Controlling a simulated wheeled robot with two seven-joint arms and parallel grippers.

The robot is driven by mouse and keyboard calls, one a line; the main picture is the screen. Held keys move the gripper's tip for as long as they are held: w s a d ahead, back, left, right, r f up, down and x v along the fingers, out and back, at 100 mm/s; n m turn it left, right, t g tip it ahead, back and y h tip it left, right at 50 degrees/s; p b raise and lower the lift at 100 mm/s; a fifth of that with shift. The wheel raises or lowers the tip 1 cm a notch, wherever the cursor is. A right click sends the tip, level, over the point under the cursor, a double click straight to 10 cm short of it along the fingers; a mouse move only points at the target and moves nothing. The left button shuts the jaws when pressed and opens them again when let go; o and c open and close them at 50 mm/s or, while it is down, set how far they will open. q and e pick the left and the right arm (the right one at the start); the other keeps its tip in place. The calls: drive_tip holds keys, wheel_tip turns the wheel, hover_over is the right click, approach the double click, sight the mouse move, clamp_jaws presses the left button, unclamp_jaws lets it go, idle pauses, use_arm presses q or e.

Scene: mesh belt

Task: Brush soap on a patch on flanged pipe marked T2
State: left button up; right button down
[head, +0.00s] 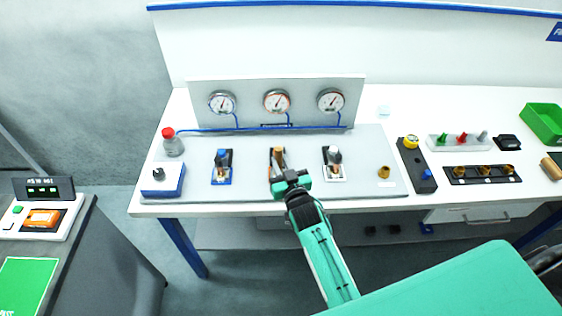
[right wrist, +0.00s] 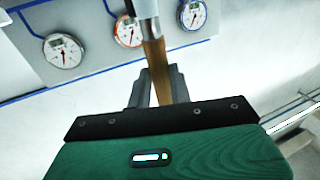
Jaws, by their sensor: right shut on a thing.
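My right gripper (head: 283,180) is over the front of the grey panel, at the middle of three small fixtures. In the right wrist view it (right wrist: 158,88) is shut on a brown-handled brush (right wrist: 155,62) with a pale metal collar; its tip is out of frame. The middle fixture (head: 271,156) is mostly hidden by the gripper. The left fixture (head: 222,164) has a blue base, the right one (head: 334,163) a white base. I cannot read which is marked T2. A clear bottle with a red cap (head: 173,144) stands at the panel's left. My left gripper is not in view.
Three gauges (head: 277,102) stand behind the fixtures, with a blue line below. A blue-based box (head: 163,180) and a small brass cup (head: 384,172) flank the panel (head: 365,165). A black rack (head: 481,175) and green bin (head: 543,122) are to the right.

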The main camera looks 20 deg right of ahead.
drive_tip(key=shift+s+a+r+p, duration=0.1)
drive_tip(key=shift+s+r+p, duration=0.2)
drive_tip(key=shift+r+p, duration=0.3)
drive_tip(key=shift+s+a+r+p, duration=0.1)
drive_tip(key=shift+s+r+p, duration=0.25)
drive_tip(key=shift+r, duration=0.3)
drive_tip(key=shift+s+a+r+p, duration=0.1)
drive_tip(key=shift+s+r+p, duration=0.15)
drive_tip(key=shift+r+p, duration=0.35)
drive_tip(key=shift+s+f, duration=0.1)
drive_tip(key=b, duration=1.2)
approach(278, 153)
drive_tip(key=s+d+f, duration=0.3)
drive_tip(key=s+f, duration=0.1)
drive_tip(key=s, duration=0.3)
drive_tip(key=shift+s+r+h+b, duration=0.2)
drive_tip(key=shift+s+h+b, duration=0.15)
drive_tip(key=shift+s, duration=0.15)
drive_tip(key=shift+a, duration=0.1)
